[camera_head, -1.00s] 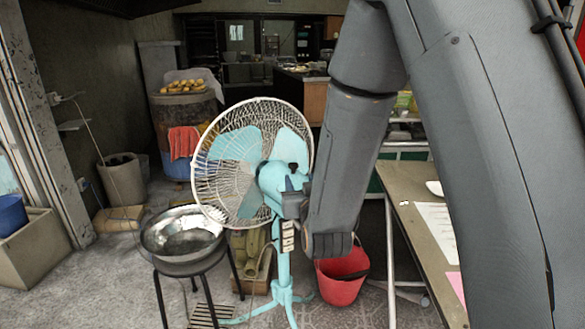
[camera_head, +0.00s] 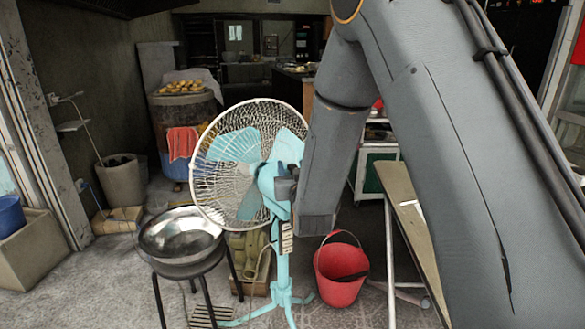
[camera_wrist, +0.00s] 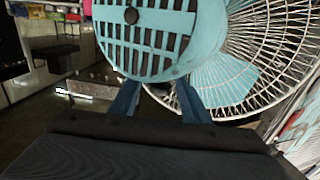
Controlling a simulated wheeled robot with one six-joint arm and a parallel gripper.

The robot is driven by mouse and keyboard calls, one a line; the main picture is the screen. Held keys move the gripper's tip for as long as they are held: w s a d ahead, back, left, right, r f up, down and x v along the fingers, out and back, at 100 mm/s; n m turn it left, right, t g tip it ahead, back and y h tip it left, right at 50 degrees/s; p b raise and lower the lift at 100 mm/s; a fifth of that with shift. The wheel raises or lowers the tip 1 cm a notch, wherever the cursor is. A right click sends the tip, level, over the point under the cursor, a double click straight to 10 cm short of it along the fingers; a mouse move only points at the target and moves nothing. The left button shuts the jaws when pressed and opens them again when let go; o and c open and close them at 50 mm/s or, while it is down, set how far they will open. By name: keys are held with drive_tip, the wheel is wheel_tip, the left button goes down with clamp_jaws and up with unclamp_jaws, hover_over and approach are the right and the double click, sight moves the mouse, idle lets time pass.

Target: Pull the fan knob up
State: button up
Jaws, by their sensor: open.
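The turquoise standing fan (camera_head: 246,165) is in the middle of the head view, with a round white wire guard. In the wrist view its slotted motor housing (camera_wrist: 150,45) fills the top centre, with the guard behind. My gripper (camera_wrist: 158,92) has two blue fingers spread apart, empty, just below the housing in the picture; contact cannot be judged. In the head view my arm mostly hides the gripper beside the motor.
A metal bowl on a black stool (camera_head: 179,250) stands left of the fan. A red bucket (camera_head: 341,275) is on the floor to the right. A table (camera_head: 408,215) edge is further right, partly behind my arm. Floor at front left is clear.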

clamp_jaws()
drive_tip(key=shift+r+p, duration=0.4)
drive_tip(key=shift+r, duration=0.5)
unclamp_jaws()
drive_tip(key=s, duration=0.7)
drive_tip(key=shift+s+d+b, duration=0.4)
drive_tip(key=shift+d, duration=0.05)
drive_tip(key=shift+d, duration=0.1)
